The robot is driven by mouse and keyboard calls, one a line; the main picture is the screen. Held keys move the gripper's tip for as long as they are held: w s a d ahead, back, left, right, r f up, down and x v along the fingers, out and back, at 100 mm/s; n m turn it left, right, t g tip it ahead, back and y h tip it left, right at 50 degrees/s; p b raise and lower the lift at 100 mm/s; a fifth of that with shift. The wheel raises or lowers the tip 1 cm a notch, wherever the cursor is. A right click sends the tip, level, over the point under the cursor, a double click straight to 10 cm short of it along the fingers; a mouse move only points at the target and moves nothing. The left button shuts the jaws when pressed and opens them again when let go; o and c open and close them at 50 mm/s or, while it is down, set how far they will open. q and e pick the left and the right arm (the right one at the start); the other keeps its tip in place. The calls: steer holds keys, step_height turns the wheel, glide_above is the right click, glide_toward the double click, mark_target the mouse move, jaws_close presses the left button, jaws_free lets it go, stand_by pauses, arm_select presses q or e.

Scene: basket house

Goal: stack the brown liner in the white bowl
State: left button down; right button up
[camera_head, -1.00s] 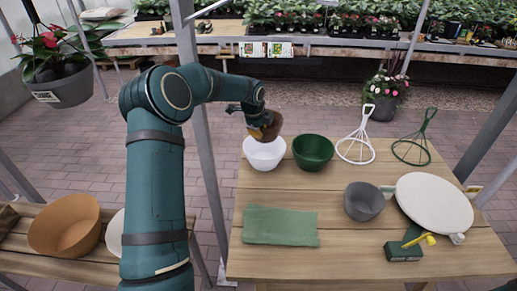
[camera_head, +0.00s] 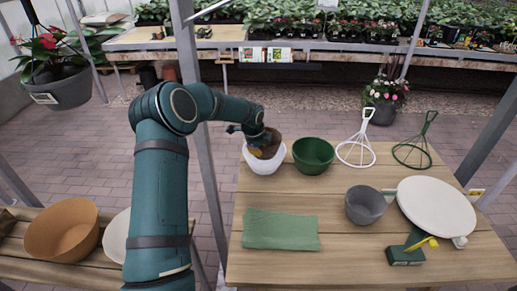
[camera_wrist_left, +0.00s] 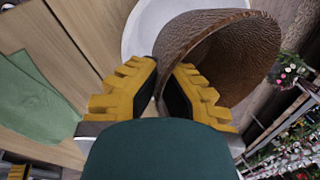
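The white bowl (camera_head: 267,166) stands at the back left of the wooden table, and its rim also shows behind the liner in the left wrist view (camera_wrist_left: 141,32). The brown liner (camera_head: 274,143) is tilted at the bowl's mouth, its lower part seeming to dip inside; whether it touches the bowl I cannot tell. In the left wrist view the liner (camera_wrist_left: 235,55) fills the upper right. My left gripper (camera_head: 262,152) has its yellow fingers (camera_wrist_left: 165,85) on either side of the liner's wall, closed on it. My right gripper is not in view.
A dark green bowl (camera_head: 313,156) stands just right of the white bowl.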

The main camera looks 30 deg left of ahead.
arm_select(q)
steer(key=shift+f, duration=0.3)
steer(key=c, duration=1.1)
jaws_free()
steer(key=shift+c, duration=0.2)
steer(key=p+v, duration=0.1)
steer(key=v, duration=1.2)
steer(key=shift+w+r+p, duration=0.2)
steer(key=shift+p, duration=0.2)
